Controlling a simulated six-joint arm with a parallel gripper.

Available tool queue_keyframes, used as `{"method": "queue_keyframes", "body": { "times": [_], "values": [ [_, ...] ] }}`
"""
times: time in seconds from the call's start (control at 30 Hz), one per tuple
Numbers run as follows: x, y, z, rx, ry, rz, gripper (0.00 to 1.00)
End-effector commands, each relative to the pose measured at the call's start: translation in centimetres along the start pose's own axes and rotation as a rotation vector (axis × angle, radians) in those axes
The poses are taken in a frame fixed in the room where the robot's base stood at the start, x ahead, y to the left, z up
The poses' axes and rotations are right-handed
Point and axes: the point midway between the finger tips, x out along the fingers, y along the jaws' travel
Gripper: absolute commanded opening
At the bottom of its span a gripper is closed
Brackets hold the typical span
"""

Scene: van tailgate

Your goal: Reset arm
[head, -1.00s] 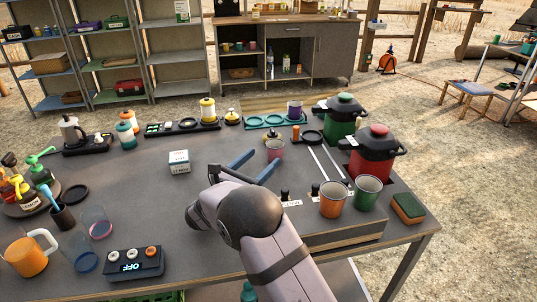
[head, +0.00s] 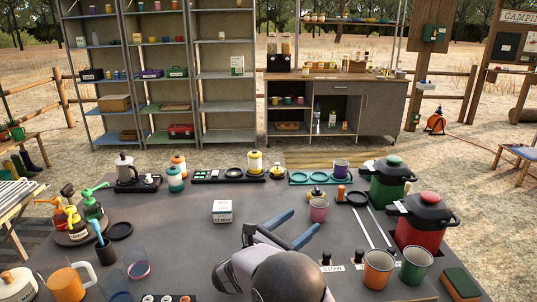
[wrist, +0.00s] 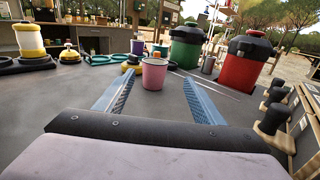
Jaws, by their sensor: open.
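My gripper (head: 291,228) is open and empty, its two blue fingers spread above the dark table (head: 175,220). In the wrist view the open fingers (wrist: 160,101) point toward a pink cup (wrist: 154,73), which stands beyond the fingertips. In the head view the pink cup (head: 319,210) stands upright, just past the fingertips and apart from them. The arm comes in from the bottom middle of the head view.
A red canister (head: 421,222) and a green canister (head: 388,183) stand at the right. Orange (head: 377,269) and green (head: 415,265) cups are at front right. A small white box (head: 222,210) sits left of my gripper. Pump bottles (head: 92,205) stand at far left.

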Motion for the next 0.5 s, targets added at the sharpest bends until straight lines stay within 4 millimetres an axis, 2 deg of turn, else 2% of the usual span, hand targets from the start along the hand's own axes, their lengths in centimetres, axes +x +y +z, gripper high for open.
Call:
{"method": "queue_keyframes", "body": {
  "times": [0.17,0.27,0.4,0.5],
  "values": [
    [0.5,-4.2,4.8,0.093,0.014,-0.087,0.63],
    [0.5,-8.6,8.6,0.180,0.025,-0.172,0.63],
    [-0.1,-15.8,13.1,0.316,0.041,-0.309,0.63],
    [-1.1,-21.2,14.8,0.419,0.055,-0.422,0.63]
  ]
}}
